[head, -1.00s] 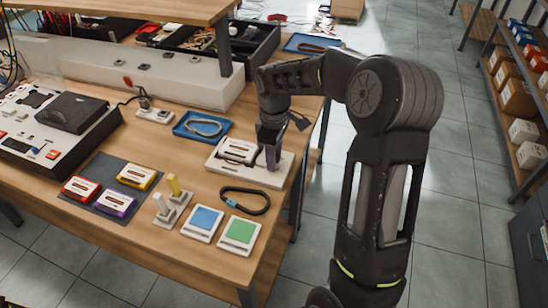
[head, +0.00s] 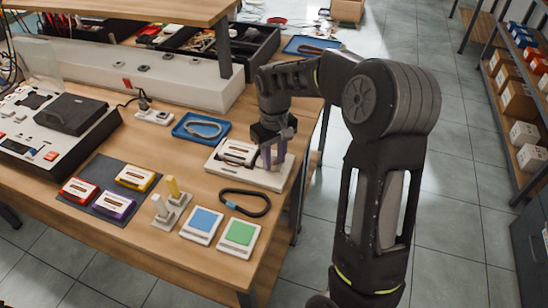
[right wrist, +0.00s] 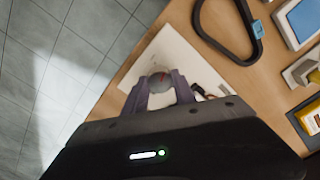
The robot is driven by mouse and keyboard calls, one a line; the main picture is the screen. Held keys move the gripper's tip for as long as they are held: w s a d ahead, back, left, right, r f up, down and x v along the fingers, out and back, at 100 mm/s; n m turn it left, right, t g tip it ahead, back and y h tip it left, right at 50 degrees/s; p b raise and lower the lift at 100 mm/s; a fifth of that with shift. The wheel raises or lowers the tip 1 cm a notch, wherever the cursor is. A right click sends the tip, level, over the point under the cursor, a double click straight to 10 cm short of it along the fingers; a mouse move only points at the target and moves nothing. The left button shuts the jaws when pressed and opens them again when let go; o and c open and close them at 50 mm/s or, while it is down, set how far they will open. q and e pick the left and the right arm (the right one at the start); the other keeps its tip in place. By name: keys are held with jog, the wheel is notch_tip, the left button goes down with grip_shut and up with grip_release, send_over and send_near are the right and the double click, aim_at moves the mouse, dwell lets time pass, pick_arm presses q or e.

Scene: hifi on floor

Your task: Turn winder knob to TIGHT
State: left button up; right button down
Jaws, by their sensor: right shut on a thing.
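The winder is a white board (head: 222,171) near the right edge of the table, with a cassette-like white unit (head: 236,152) on it. My right gripper (head: 272,158) points down at the board's right end, its two purple-grey fingers standing apart. In the right wrist view the fingers close around a round grey knob (right wrist: 160,79) with a red mark, on the white board (right wrist: 178,45). The fingers hide the knob's sides, and I cannot read any TIGHT label. My left gripper is not in view.
A black looped strap (head: 246,203), a blue tile (head: 202,223) and a green tile (head: 239,233) lie in front of the winder. A blue tray (head: 201,127) is behind it. Several coloured cassettes lie on a dark mat (head: 101,176) at left.

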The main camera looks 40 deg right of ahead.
aim_at(274, 161)
jog(key=c, duration=1)
grip_release()
jog(key=shift+r, duration=0.1)
notch_tip(274, 161, up, 8)
jog(key=shift+f, duration=0.2)
jog(key=shift+s, duration=0.1)
